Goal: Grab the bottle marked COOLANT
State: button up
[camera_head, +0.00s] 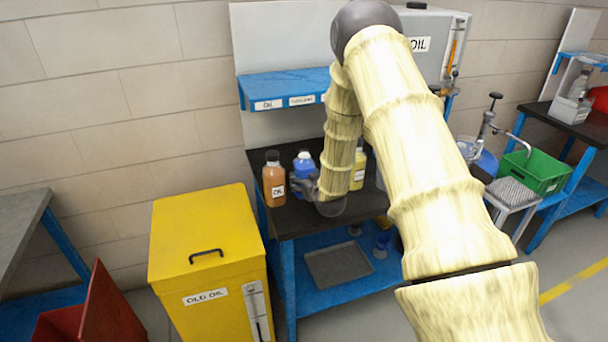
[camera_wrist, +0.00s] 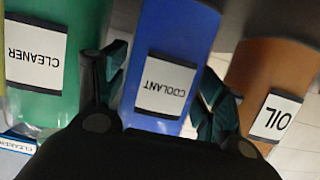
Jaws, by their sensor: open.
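The blue bottle marked COOLANT (camera_wrist: 178,45) fills the middle of the wrist view, its label upside down. It also shows in the head view (camera_head: 303,161), on the dark bench top behind my gripper. My gripper (camera_wrist: 163,72) is open, with one finger on each side of the blue bottle. Whether the fingers touch it I cannot tell. In the head view my gripper (camera_head: 304,187) is small and partly merged with the bottle's lower part, which it hides.
An orange OIL bottle (camera_wrist: 262,75) stands close on the right in the wrist view, a green CLEANER bottle (camera_wrist: 75,35) close on the left. In the head view a yellow bottle (camera_head: 358,170) stands right of my forearm. A blue shelf (camera_head: 285,86) overhangs the bench (camera_head: 292,222).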

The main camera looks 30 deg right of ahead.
aim_at(304, 170)
jog(key=shift+w+d+f, duration=0.1)
jog(key=shift+w, duration=0.45)
jog(key=c, duration=1.2)
jog(key=shift+o, duration=0.2)
jog(key=shift+r, duration=0.25)
jog(key=shift+r+b, duration=0.8)
jog(key=shift+r, duration=0.7)
jog(key=s+a+r+b, duration=0.1)
jog(key=s+a+b, duration=0.3)
jog(key=s, duration=1)
jog(key=shift+a+r, duration=0.25)
jog(key=shift+a, duration=1.15)
jog(key=shift+s+a, duration=0.15)
jog(key=shift+s, duration=0.05)
